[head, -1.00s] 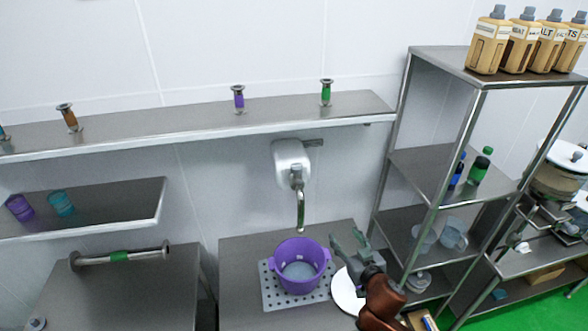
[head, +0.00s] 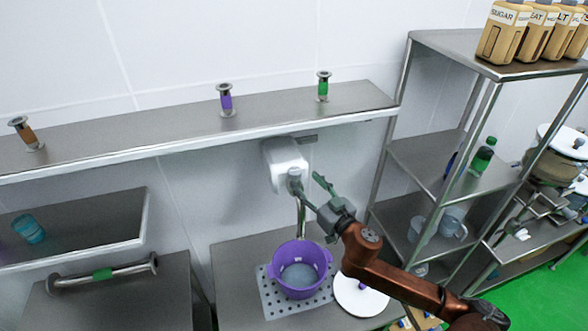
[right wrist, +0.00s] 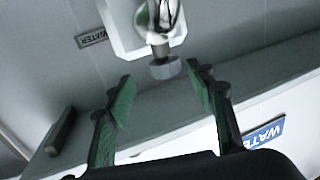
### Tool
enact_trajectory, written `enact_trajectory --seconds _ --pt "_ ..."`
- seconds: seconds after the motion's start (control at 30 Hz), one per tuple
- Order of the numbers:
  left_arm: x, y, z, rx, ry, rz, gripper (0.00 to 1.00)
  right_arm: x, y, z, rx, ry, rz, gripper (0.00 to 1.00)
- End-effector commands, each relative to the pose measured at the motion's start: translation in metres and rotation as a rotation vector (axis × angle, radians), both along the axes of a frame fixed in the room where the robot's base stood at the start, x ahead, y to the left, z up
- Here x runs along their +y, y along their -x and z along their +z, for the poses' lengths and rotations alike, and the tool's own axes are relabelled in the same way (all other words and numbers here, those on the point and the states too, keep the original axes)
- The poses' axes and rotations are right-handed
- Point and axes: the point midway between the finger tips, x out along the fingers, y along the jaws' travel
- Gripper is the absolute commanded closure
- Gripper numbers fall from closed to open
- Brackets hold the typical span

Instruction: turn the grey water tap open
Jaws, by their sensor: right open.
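The grey water tap (head: 295,182) hangs from a white wall unit (head: 284,160), with its metal spout pointing down above a purple pot (head: 301,272). My right gripper (head: 312,188) is beside the tap on its right, fingers pointing up-left toward it. In the right wrist view my gripper (right wrist: 162,92) is open, its two green-padded fingers spread. A grey round knob (right wrist: 165,68) of the tap shows just beyond and between the fingertips, apparently not gripped. Whether a finger touches the tap cannot be told. My left gripper is not in view.
The pot stands on a perforated plate (head: 270,305) on the steel counter. A white round disc (head: 361,297) lies right of it under my right arm. A wall shelf (head: 160,130) runs above. A steel rack (head: 420,165) stands close on the right.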

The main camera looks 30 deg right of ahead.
Motion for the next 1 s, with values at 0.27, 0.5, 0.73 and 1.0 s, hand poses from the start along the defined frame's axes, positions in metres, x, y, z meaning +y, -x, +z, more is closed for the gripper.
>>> enact_trajectory --seconds 0.27,0.5,0.73,1.0 --pt "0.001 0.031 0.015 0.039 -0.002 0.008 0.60 0.008 -0.048 0.004 -0.003 0.000 0.012 0.50" --pt "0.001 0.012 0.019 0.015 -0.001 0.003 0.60 0.007 -0.060 0.001 -0.001 0.001 0.010 0.50" --pt "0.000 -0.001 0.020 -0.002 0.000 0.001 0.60 0.007 -0.059 0.001 -0.001 0.000 0.009 0.52" --pt "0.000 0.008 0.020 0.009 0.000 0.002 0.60 0.006 -0.059 0.001 -0.001 0.000 0.008 0.70"
